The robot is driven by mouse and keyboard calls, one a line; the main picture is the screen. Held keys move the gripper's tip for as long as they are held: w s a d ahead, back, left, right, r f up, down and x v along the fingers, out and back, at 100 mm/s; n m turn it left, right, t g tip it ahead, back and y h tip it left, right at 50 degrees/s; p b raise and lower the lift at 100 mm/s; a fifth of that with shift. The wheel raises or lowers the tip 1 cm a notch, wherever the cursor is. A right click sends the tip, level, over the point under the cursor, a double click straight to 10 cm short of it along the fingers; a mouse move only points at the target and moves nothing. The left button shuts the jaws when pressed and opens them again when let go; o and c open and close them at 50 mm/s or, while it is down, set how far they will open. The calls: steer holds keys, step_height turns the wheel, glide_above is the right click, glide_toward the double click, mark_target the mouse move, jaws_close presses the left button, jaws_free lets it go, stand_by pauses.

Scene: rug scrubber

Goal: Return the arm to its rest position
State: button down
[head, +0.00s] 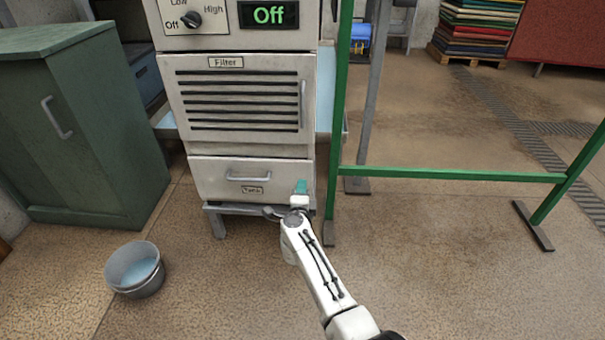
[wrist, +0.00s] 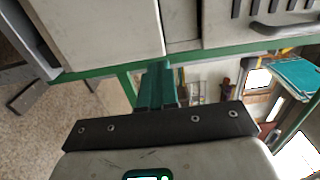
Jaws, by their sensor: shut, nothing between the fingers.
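My gripper (head: 301,187) shows in the head view at the end of my white arm, in front of the lower right of the scrubber machine (head: 240,142). Its green fingers are together and hold nothing. In the wrist view my gripper (wrist: 160,72) points toward pale machine panels, and its fingers are closed. I cannot tell whether the gripper touches the drawer.
A green metal frame (head: 450,174) stands close to the right of my gripper. A grey bucket (head: 134,283) with bluish contents sits on the floor at left. A green cabinet (head: 100,130) stands at the far left. Floor at front right is clear.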

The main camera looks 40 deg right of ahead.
steer(key=shift+p+v, duration=0.95)
steer(key=shift+v, duration=1.6)
